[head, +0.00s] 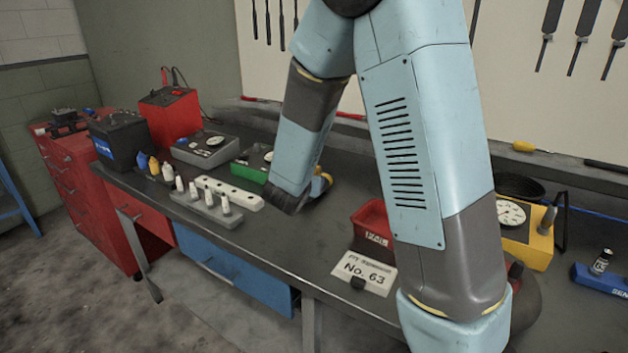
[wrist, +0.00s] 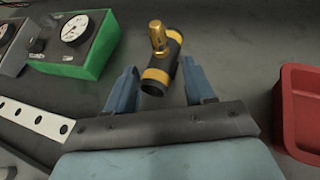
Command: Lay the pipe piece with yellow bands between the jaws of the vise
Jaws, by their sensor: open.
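The pipe piece with yellow bands (wrist: 163,62) lies on the dark bench top in the wrist view. It is a dark tube with yellow bands and a brass-coloured side stub. My gripper (wrist: 158,70) is open, with a blue finger on each side of the pipe's near end; I cannot tell whether they touch it. In the head view my gripper (head: 300,200) is low over the bench and mostly hides the pipe, leaving a bit of yellow (head: 321,184). A dark device (head: 66,121) on the red cabinet at far left may be the vise; its jaws are not clear.
A green gauge box (head: 252,166) and a white strip with holes (head: 230,193) stand left of my gripper. A red bin (head: 372,222) is to its right. A black battery (head: 120,140) and red box (head: 170,115) stand toward the cabinet.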

